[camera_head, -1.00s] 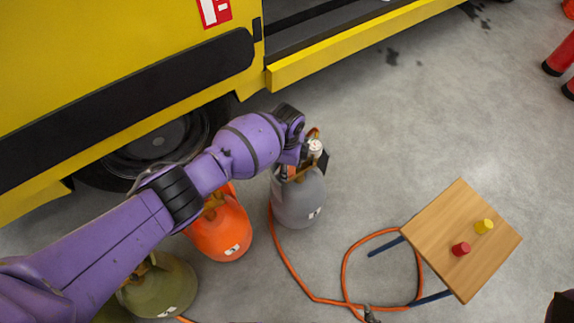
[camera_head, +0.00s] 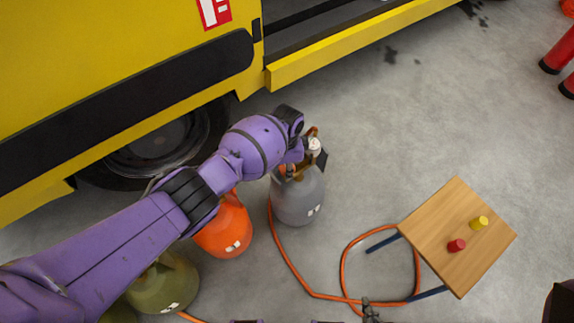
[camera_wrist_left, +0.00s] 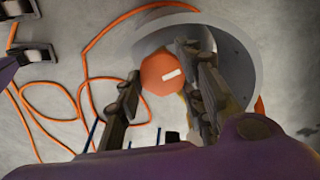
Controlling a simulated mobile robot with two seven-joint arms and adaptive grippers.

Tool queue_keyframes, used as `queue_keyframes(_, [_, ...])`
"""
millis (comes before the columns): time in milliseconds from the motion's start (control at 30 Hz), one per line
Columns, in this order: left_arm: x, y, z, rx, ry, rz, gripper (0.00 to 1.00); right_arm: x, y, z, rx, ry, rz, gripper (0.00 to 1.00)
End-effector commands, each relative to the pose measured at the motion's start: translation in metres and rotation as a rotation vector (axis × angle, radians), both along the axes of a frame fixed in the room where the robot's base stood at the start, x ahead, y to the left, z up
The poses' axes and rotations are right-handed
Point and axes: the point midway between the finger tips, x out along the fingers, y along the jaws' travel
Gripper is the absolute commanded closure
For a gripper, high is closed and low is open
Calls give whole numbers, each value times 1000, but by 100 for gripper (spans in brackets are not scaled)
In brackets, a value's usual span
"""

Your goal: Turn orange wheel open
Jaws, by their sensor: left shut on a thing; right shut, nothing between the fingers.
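The orange wheel (camera_wrist_left: 160,73) has a pale mark on its face and shows in the left wrist view, in front of a grey curved collar. My left gripper (camera_wrist_left: 160,92) is shut on it, one finger at each side. In the head view the left arm reaches over the grey cylinder (camera_head: 298,203), and the left gripper is mostly hidden at the cylinder's top. The wheel is hard to make out there. My right gripper (camera_head: 370,311) is shut and empty at the bottom edge of the head view, over the hose.
An orange cylinder (camera_head: 226,232) and an olive cylinder (camera_head: 165,285) stand left of the grey one. An orange hose (camera_head: 287,262) loops over the floor. A wooden stool (camera_head: 440,225) holds a red and a yellow knob. A yellow vehicle (camera_head: 100,45) stands behind.

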Motion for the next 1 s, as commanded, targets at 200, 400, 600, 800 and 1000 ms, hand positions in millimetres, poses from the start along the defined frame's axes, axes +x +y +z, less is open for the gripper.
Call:
queue_keyframes(200, [-5,4,-4,8,14,2,90,0,0,0,0,-1,0,100])
queue_keyframes(400, [-5,3,-4,6,13,2,48,1,0,0,-1,-1,-1,100])
queue_keyframes(600, [-3,1,-2,3,8,0,48,1,-1,0,-1,-2,-1,100])
queue_keyframes(800, [-1,0,4,0,4,0,48,2,0,2,0,-5,1,100])
queue_keyframes(1000, [-2,1,31,1,2,-2,48,1,0,1,0,-3,1,100])
